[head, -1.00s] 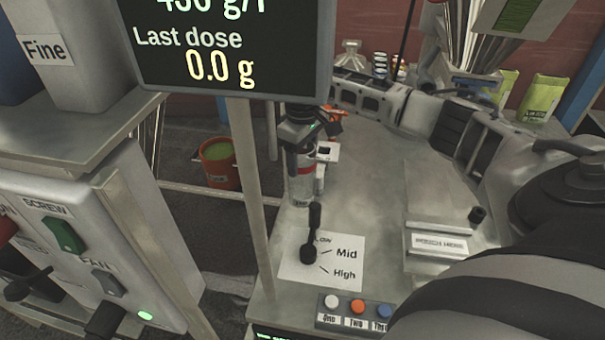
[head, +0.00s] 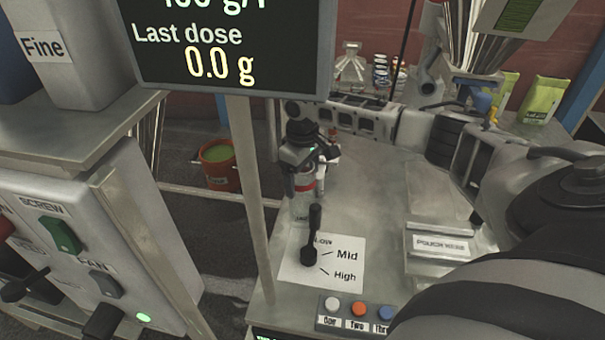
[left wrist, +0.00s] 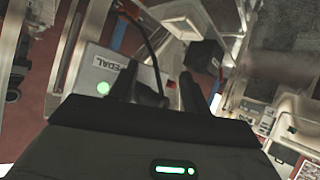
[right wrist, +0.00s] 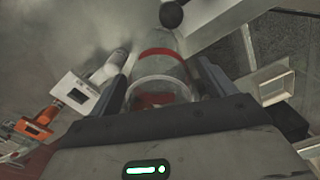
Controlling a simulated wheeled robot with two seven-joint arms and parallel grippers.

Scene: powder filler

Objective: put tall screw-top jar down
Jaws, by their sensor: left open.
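The tall screw-top jar (head: 302,205) is a clear, upright cylinder with a red band, at the left edge of the steel bench behind the dose lever. My right gripper (head: 306,155) is around its upper part. In the right wrist view the jar (right wrist: 162,62) lies between the fingers of the right gripper (right wrist: 160,90), which press close on both sides. I cannot tell whether its base touches the bench. My left gripper (left wrist: 157,92) shows only in the left wrist view, open and empty.
A black lever (head: 312,240) stands on a Low/Mid/High card (head: 345,275) just in front of the jar. A display post (head: 250,190) rises to its left. Coloured buttons (head: 358,308) line the front edge. Glass flasks (head: 350,70) stand behind my right arm. Bench right of the jar is clear.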

